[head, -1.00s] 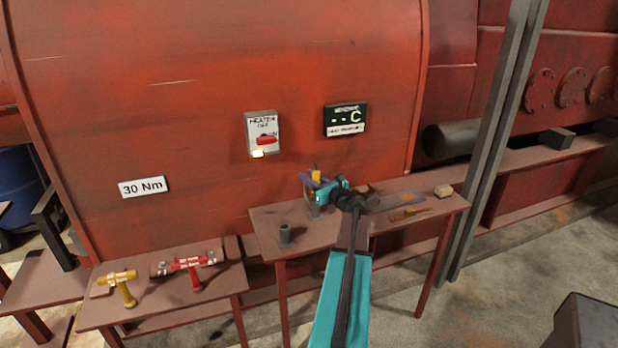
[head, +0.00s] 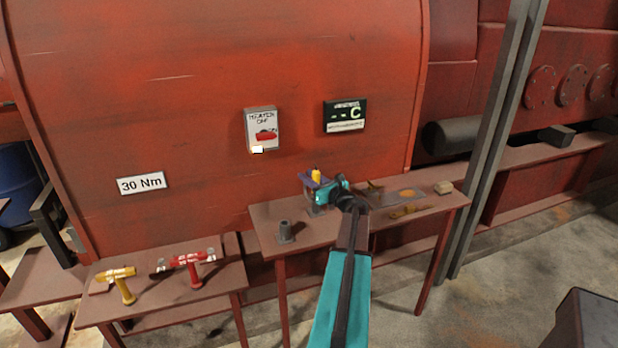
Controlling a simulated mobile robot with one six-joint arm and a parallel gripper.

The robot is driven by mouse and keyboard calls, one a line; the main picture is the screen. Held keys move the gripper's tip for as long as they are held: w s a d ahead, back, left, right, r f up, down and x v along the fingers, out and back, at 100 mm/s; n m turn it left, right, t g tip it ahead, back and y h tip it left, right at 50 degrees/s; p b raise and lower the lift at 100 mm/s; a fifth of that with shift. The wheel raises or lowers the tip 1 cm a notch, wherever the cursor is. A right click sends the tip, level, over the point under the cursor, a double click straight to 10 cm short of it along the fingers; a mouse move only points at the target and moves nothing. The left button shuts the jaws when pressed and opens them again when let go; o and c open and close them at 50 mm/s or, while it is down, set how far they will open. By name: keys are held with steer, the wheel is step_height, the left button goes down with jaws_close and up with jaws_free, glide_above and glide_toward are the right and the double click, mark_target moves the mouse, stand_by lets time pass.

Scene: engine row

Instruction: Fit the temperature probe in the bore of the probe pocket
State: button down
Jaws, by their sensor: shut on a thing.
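The probe's lower part is mostly hidden by the gripper. A grey piece shows below the fingers, and I cannot tell whether it belongs to the probe or to a holder. The probe pocket (head: 285,234), a dark grey upright cylinder on a wider foot, stands on the table to the left of my gripper, apart from it.
The table (head: 262,217) also bears an orange disc (head: 407,193), a brown tool (head: 408,211) and a tan block (head: 443,187) at right. A heater switch box (head: 262,130) and temperature display (head: 345,116) are behind.

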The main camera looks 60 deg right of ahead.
steer(key=shift+f+b, duration=0.75)
steer(key=shift+f, duration=0.45)
steer(key=c, duration=1.4)
jaws_free()
steer(key=b+v, duration=0.2)
steer(key=v, duration=1.1)
steer(key=shift+s, duration=0.4)
steer(key=shift+a+r, duration=0.1)
